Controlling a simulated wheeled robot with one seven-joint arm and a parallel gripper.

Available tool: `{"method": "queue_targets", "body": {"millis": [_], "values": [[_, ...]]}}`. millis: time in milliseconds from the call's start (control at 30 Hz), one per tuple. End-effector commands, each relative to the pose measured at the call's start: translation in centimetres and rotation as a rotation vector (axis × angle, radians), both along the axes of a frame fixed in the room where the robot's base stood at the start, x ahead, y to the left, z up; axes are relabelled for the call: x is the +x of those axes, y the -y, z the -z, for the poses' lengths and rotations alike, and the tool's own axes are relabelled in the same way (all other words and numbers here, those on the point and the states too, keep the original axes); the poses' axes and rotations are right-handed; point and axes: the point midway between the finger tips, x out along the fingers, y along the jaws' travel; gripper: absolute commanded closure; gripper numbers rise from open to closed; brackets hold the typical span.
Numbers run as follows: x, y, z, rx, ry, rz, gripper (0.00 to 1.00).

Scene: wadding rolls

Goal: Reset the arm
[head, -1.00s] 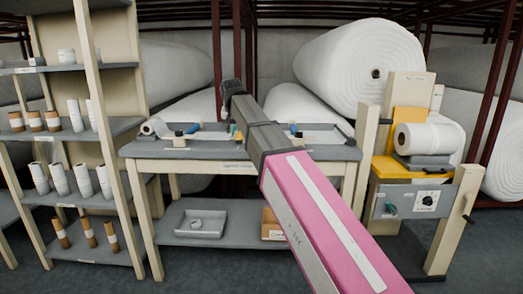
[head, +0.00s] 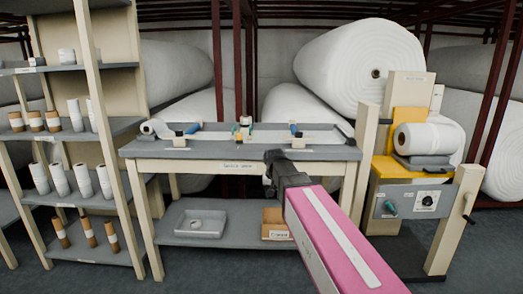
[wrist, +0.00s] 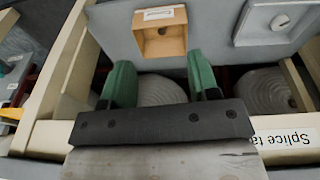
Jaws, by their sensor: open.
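My arm reaches in from the lower right in the head view, pink with a dark end. My gripper (wrist: 160,75) shows two green fingers spread apart with nothing between them in the wrist view. In the head view its dark end (head: 274,165) appears in front of the front edge of the splice table (head: 195,166). The fingers themselves are hard to make out there.
A roll (head: 155,127) lies at the left of the tabletop. A grey tray (head: 200,223) and a cardboard box (head: 274,222) sit on the lower shelf. Shelving (head: 90,130) stands left, a yellow-and-grey machine (head: 408,205) with a white roll (head: 428,139) right.

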Motion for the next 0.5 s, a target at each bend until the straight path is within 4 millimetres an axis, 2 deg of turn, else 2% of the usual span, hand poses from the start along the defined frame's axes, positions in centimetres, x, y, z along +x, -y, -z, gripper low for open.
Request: {"method": "queue_targets", "body": {"millis": [33,200,500], "values": [[-1.4,1.4,2.0,0.000,-0.018,0.003,0.45],[-4.7,5.1,7.4,0.005,-0.064,0.001,0.45],[-11.8,10.7,15.5,0.025,-0.144,0.003,0.45]]}}
